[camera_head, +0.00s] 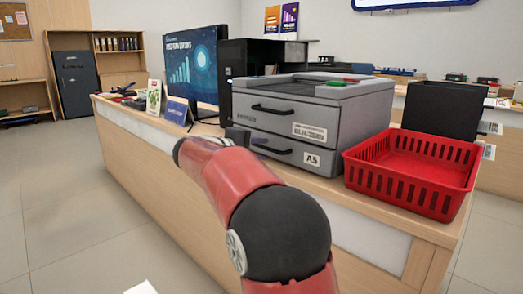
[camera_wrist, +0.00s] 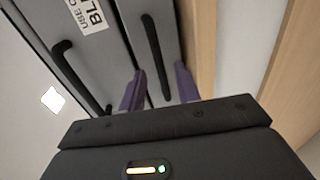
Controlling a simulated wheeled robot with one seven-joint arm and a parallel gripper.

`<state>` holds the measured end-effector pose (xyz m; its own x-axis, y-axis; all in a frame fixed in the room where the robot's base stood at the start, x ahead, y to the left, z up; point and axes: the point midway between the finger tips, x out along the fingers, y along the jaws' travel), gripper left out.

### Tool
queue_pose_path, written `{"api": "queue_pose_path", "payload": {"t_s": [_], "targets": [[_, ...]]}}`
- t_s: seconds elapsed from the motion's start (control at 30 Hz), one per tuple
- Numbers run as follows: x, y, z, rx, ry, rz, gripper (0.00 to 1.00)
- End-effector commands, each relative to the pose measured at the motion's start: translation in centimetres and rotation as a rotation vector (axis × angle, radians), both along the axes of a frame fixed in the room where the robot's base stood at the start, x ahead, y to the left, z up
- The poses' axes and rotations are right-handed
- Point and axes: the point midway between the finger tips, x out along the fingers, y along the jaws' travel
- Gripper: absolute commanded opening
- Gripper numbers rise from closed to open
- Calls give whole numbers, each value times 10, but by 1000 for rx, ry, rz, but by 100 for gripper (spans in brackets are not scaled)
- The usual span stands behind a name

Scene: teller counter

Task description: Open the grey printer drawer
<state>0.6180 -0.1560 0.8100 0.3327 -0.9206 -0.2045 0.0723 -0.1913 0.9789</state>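The grey printer (camera_head: 325,112) stands on the counter, its front showing two stacked drawers with black handles. The upper drawer (camera_head: 272,120) bears a white label, and the lower drawer (camera_head: 285,155) bears an A5 label; both look closed. My gripper (camera_head: 260,141) is at the lower drawer's front, partly hidden by my red arm. In the wrist view, my gripper's purple fingers (camera_wrist: 160,88) are apart, on either side of the near end of the lower handle (camera_wrist: 155,50). I cannot tell whether they touch it. The upper handle (camera_wrist: 78,72) lies to the left.
A red basket (camera_head: 412,170) stands on the counter right of the printer, with a black upright object (camera_head: 442,108) behind it. A monitor (camera_head: 190,70) and small signs stand to the left. The wooden counter edge (camera_wrist: 203,45) runs close beside the lower drawer.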

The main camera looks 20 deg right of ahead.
Motion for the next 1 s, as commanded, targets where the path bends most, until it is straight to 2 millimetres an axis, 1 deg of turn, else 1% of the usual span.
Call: {"api": "queue_pose_path", "payload": {"t_s": [0.03, 0.17, 0.43, 0.6, 0.7, 1.0], "targets": [[2, -6, -1, 0, 0, -1, 33], [4, -13, -3, 1, 0, 0, 33], [5, -14, -3, 1, 0, 1, 33], [5, -14, -3, 1, 0, 1, 10], [5, -14, -3, 1, 0, 1, 0], [5, -13, -4, 2, 0, 1, 0]]}}
